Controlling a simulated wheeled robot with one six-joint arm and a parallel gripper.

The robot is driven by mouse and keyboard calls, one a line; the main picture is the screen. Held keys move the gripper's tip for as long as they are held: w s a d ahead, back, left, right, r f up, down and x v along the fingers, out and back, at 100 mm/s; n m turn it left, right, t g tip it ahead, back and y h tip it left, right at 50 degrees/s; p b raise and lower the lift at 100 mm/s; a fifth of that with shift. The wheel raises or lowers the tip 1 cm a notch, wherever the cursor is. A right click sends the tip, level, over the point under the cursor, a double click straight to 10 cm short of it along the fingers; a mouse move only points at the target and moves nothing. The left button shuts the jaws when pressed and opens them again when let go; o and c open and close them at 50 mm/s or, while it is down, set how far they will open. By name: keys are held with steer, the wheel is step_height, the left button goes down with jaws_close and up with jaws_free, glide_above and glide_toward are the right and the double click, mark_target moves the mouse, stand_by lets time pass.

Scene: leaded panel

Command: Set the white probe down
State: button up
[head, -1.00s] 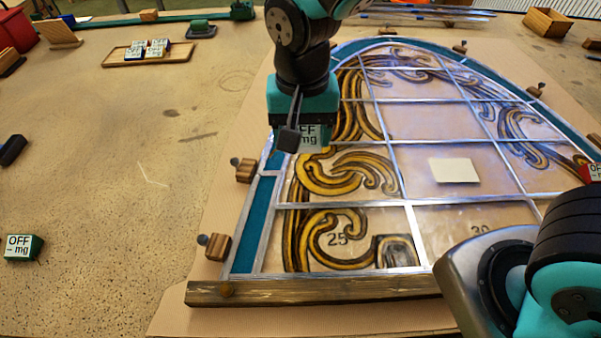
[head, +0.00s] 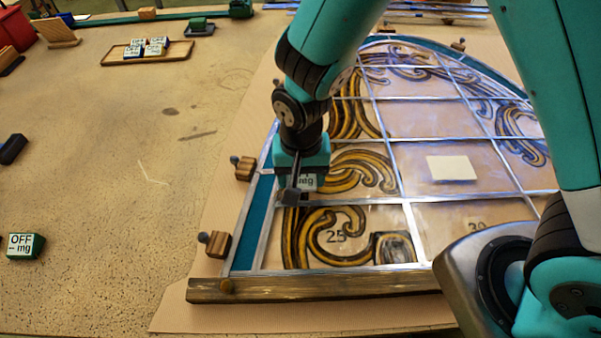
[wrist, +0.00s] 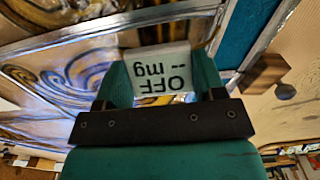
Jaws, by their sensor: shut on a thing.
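The white probe (head: 307,183), a small block with a white face reading "OFF -- mg", is in my gripper (head: 300,188). In the wrist view the probe (wrist: 160,72) sits between the two green fingers of my gripper (wrist: 160,85), which is shut on it. My gripper points down over the left side of the leaded panel (head: 310,288), near the lead strip above the pane marked 25. I cannot tell whether the probe touches the panel. Part of it is hidden by a dark finger.
A wooden tray (head: 115,61) with several labelled blocks stands at the back left. A green block (head: 26,246) with the same label lies at the lower left. A pale card (head: 452,168) lies on the panel. Wooden stops (head: 217,243) line the panel's edge. The left bench is mostly clear.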

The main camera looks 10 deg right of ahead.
mark_target(301, 178)
steer(key=shift+f, duration=0.2)
steer(key=o, duration=0.9)
steer(key=shift+o, duration=0.2)
steer(key=shift+r, duration=0.15)
step_height(301, 178, up, 12)
steer(key=b, duration=0.1)
steer(key=s+d+r+n+y, duration=0.4)
steer(key=s+d+r+n, duration=0.2)
steer(key=s+r+n, duration=0.3)
steer(key=s, duration=0.4)
steer(key=shift+r, duration=0.3)
